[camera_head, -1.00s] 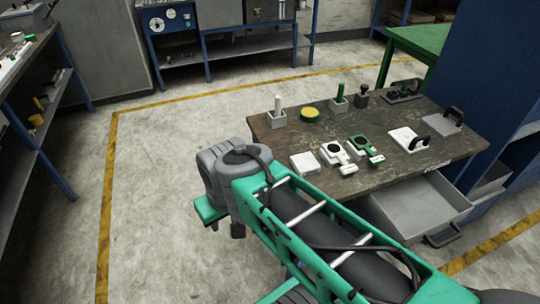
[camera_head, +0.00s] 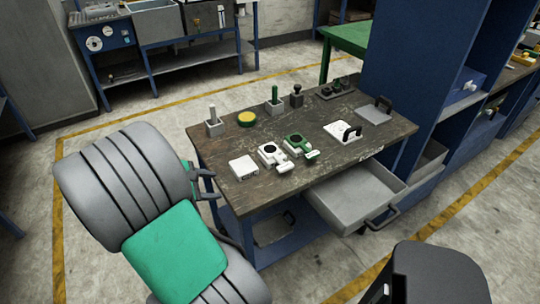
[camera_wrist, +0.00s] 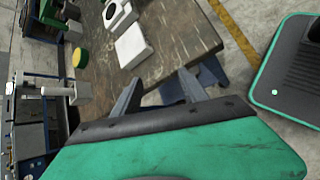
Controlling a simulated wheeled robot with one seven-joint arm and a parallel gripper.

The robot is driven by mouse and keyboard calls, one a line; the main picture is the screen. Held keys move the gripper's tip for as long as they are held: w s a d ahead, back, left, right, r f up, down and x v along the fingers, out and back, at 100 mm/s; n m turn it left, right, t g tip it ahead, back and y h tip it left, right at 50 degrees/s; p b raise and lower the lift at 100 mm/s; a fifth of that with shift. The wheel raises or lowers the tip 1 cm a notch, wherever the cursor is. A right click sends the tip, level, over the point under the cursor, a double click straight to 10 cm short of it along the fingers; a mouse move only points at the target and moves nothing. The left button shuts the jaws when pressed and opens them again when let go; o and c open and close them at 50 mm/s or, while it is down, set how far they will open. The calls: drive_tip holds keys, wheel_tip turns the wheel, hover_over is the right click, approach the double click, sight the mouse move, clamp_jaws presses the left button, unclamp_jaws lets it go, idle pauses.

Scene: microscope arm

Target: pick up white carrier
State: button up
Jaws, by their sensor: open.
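The white carrier (camera_head: 272,160), as I take it, is a white piece with a dark round opening, lying on the dark worn tabletop (camera_head: 235,190). A similar green-and-white piece (camera_head: 302,146) lies just right of it. A plain white block (camera_head: 243,168) sits left of it, closer to my gripper (camera_head: 213,184). My gripper is at the table's left edge, apart from these pieces. In the wrist view my gripper (camera_wrist: 161,78) is open, its dark fingers spread with nothing between them. There the white block (camera_wrist: 131,46) and the likely carrier (camera_wrist: 119,14) lie beyond the fingers.
Behind stand a grey holder with a white rod (camera_head: 214,127), a yellow round piece (camera_head: 247,119) and a green-rod holder (camera_head: 275,105). A white plate with a black handle (camera_head: 340,133) lies right. An open drawer (camera_head: 345,200) juts from the front. A blue shelf (camera_head: 410,70) stands right.

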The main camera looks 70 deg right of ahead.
sight(279, 168)
drive_tip(key=s+d+n+g, duration=0.1)
drive_tip(key=s+d, duration=0.1)
drive_tip(key=s, duration=0.1)
drive_tip(key=s+d+n+g+h, duration=0.1)
drive_tip(key=s+d+g, duration=0.1)
drive_tip(key=s+d, duration=0.1)
drive_tip(key=s+d+r+n+g, duration=0.1)
drive_tip(key=s+d+n+g, duration=0.1)
drive_tip(key=s, duration=0.2)
drive_tip(key=shift+s+d+r+h, duration=0.1)
drive_tip(key=shift+s+d+h, duration=0.05)
drive_tip(key=shift+h, duration=0.25)
drive_tip(key=x, duration=0.7)
drive_tip(key=shift+s+d+r+p, duration=0.1)
drive_tip(key=shift+s+d+p, duration=0.2)
drive_tip(key=shift+d, duration=0.1)
drive_tip(key=shift+w, duration=0.1)
clamp_jaws()
